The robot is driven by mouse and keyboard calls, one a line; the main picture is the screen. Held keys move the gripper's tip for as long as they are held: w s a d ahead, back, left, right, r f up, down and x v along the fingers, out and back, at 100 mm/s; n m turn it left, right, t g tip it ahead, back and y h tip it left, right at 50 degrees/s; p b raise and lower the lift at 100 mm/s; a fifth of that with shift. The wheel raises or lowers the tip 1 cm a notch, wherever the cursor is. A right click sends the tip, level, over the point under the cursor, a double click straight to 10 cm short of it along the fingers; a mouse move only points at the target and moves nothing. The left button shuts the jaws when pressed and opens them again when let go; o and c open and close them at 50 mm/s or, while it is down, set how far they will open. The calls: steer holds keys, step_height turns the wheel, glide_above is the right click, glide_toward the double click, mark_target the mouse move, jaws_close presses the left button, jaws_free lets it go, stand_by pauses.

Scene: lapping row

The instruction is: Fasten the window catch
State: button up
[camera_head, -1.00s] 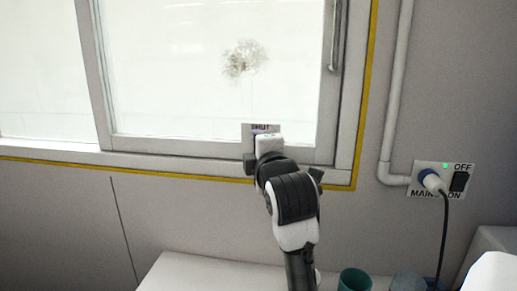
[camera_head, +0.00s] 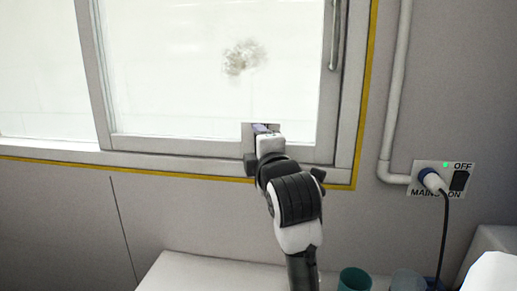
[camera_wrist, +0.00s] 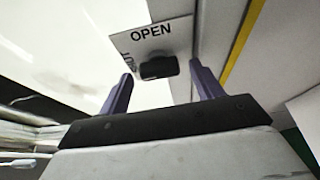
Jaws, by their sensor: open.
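The window catch is a small black knob (camera_wrist: 158,66) on a pale plate (camera_wrist: 178,38) marked OPEN, in the wrist view. A second word on the plate's left side is partly cut off from sight. My gripper (camera_wrist: 162,82) is open, with one purple finger to each side of the knob in the picture. I cannot tell whether either finger touches it. In the head view the plate (camera_head: 274,127) sits on the lower window frame, mostly covered by my gripper (camera_head: 264,130), and the knob is hidden.
The sliding window pane (camera_head: 190,80) has a smudge and a vertical handle (camera_head: 335,35) at its right. A pipe (camera_head: 395,90), a mains switch (camera_head: 460,181) and a plug (camera_head: 430,180) with a cable are to the right. A bench with cups (camera_head: 354,281) stands below.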

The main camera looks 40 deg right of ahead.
steer(key=b+v, duration=0.2)
steer(key=v, duration=1.1)
